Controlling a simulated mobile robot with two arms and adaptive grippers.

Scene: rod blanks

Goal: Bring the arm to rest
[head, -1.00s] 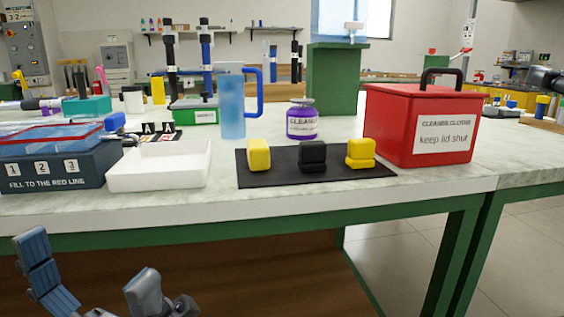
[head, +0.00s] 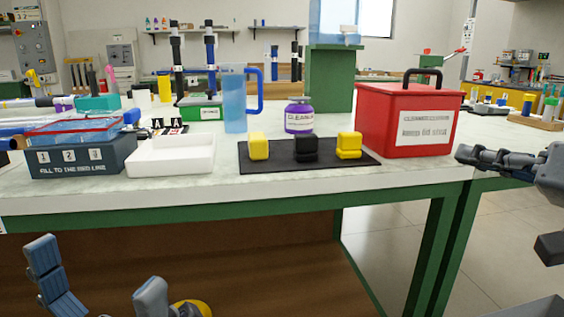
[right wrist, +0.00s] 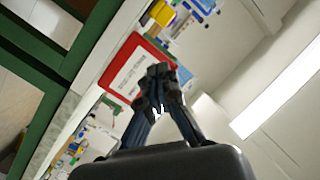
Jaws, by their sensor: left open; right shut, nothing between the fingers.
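My left gripper (head: 98,285) is low at the left in the head view, in front of the bench and below its top. Its two fingers stand wide apart with nothing between them. My right gripper (head: 468,156) is at the right edge of the bench, just right of the red lidded box (head: 375,120) in the picture. Its fingers are together and empty. The right wrist view also shows its closed fingertips (right wrist: 160,78), with the red box (right wrist: 125,72) beyond them.
The bench holds a black mat (head: 280,165) with yellow and black blocks, a white tray (head: 150,160), a dark blue numbered bin (head: 80,160), a blue pitcher (head: 235,105) and a purple jar (head: 299,118).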

